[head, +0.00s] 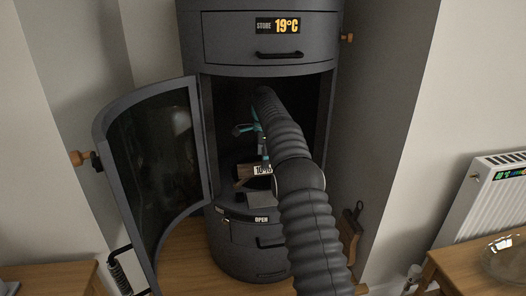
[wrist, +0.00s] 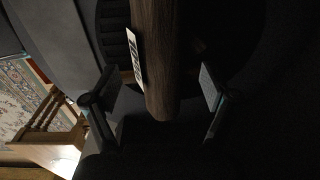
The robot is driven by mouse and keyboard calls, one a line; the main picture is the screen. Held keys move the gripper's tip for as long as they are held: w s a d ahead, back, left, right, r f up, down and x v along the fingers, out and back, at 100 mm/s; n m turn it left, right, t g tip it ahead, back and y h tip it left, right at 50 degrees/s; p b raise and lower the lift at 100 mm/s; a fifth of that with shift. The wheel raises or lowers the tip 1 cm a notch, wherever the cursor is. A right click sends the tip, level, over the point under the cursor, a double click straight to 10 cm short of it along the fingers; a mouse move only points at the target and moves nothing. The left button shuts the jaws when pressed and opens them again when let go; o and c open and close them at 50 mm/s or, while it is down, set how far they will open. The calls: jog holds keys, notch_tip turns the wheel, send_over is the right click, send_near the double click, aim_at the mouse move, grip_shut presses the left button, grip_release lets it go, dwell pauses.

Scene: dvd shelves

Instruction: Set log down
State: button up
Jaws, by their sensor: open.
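The log (wrist: 155,60) is a dark brown, bark-like piece with a white printed label on its side. It lies inside the stove (head: 268,86), and its near end is between my gripper's fingers (wrist: 157,86) in the wrist view. The fingers are spread wide, with a visible gap on each side of the log. In the head view the log (head: 245,171) shows only in part, low in the stove's opening, with its label beside my arm. My gripper (head: 255,148) is inside the stove, partly hidden by my arm. What lies under the log is too dark to tell clearly.
The stove's curved glass door (head: 155,150) stands open to the left. A drawer front (head: 268,38) is above the opening, with a 19°C display. A white radiator (head: 490,205) and a wooden table (head: 470,275) stand at the right. A dark slotted grate (wrist: 113,38) lies beside the log.

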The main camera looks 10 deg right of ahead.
notch_tip(320, 180, up, 3)
jog(key=shift+r, duration=0.15)
jog(key=shift+s+r, duration=0.1)
jog(key=shift+r, duration=0.5)
